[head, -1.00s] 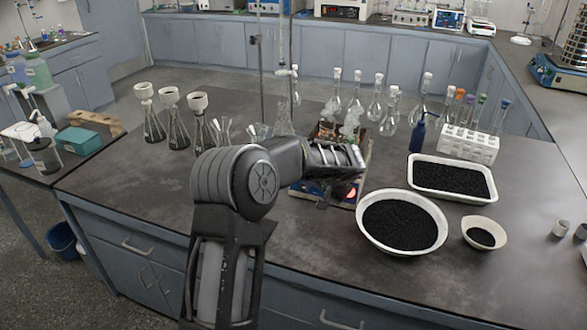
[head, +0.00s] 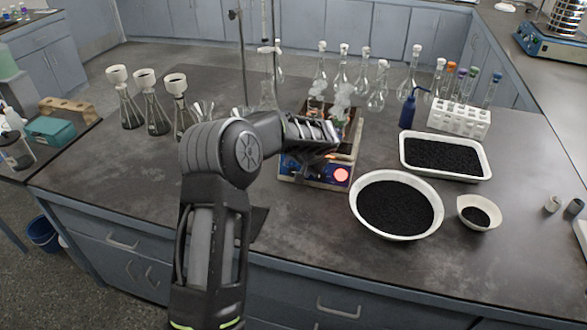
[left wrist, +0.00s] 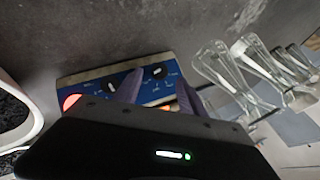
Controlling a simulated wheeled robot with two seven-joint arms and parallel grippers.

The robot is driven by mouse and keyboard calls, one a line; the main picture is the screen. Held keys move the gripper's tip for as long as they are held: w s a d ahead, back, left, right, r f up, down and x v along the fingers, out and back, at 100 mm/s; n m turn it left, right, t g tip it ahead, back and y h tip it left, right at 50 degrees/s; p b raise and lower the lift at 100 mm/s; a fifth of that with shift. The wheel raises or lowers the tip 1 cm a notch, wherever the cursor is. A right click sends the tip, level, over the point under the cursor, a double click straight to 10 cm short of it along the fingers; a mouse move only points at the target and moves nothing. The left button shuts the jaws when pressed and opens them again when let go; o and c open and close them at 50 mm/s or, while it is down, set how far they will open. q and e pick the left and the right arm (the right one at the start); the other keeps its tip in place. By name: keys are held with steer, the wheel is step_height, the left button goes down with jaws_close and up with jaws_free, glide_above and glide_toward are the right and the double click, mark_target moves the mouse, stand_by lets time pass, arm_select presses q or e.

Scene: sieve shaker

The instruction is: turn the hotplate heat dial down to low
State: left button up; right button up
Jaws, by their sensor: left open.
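The hotplate (head: 316,181) stands on the dark bench in the head view, with a blue front panel and a glowing red round light (head: 341,174). In the left wrist view its blue panel (left wrist: 138,83) shows two black dials with white markings, a left one (left wrist: 112,87) and a right one (left wrist: 158,72); their labels are too small to read. My left gripper (head: 326,146) is above the panel in the head view and hides part of the hotplate. In the left wrist view the left gripper (left wrist: 156,92) has its fingers apart and empty, in front of the right dial. My right gripper is not in view.
Glassware with white vapour (head: 340,98) stands at the hotplate. A white bowl of black grains (head: 358,222) is close on its right, with a white tray (head: 482,173) behind. Several flasks with funnels stand at left. The bench front is clear.

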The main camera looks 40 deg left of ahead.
mark_target(293, 171)
arm_select(q)
steer(key=shift+p+x, duration=0.45)
steer(key=shift+x, duration=1.75)
steer(key=shift+c, duration=0.5)
jaws_close()
